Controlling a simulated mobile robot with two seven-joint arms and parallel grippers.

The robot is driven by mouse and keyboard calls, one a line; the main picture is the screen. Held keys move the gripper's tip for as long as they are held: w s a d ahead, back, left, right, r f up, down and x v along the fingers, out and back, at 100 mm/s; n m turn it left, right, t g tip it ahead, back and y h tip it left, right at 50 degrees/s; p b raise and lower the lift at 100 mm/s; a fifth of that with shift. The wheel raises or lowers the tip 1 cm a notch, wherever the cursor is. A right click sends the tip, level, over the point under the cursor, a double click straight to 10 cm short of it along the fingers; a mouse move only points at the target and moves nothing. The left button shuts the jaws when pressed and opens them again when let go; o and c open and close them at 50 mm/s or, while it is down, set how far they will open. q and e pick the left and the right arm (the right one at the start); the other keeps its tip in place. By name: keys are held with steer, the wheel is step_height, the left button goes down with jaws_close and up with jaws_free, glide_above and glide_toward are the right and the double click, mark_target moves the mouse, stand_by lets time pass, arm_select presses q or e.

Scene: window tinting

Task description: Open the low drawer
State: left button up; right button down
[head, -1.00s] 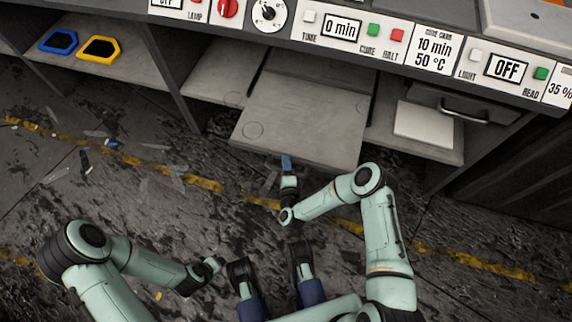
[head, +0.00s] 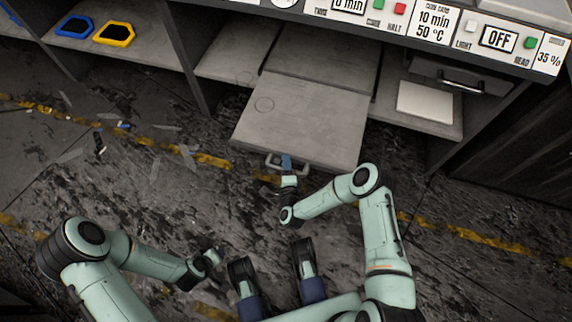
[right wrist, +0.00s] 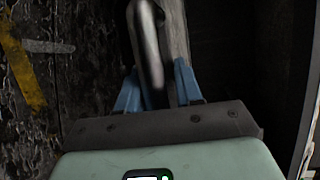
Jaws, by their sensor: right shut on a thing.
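The low drawer (head: 305,113) is a grey slab-like unit, pulled well out of the middle bay under the workbench. Its metal handle (head: 272,163) sits at the front edge. My right gripper (head: 287,163), with blue fingers, is at this handle and shut on it. In the right wrist view the handle bar (right wrist: 150,45) runs between the blue fingers of the right gripper (right wrist: 158,88). My left arm is folded at the lower left, with its end (head: 212,257) away from the drawer; its jaws are too small to read.
A blue frame (head: 75,26) and a yellow frame (head: 115,33) lie on the left shelf. A white slab (head: 425,101) lies on the right shelf below a closed drawer with a handle (head: 461,86). Scraps litter the dark floor (head: 120,180); it is otherwise open before the bench.

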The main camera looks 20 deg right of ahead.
steer(key=shift+s+f, duration=0.25)
steer(key=shift+f, duration=0.25)
steer(key=c, duration=1)
jaws_free()
steer(key=shift+o, duration=0.2)
steer(key=shift+w, duration=0.1)
steer(key=shift+w+r, duration=0.1)
steer(key=shift+r, duration=0.2)
arm_select(q)
steer(key=s+d+r+g+h+p, duration=0.1)
steer(key=s+d+r+p, duration=0.2)
steer(key=s+r, duration=0.1)
steer(key=shift+s+g+p, duration=0.3)
steer(key=shift+s, duration=0.4)
arm_select(e)
steer(key=v, duration=1.3)
steer(key=shift+r, duration=0.15)
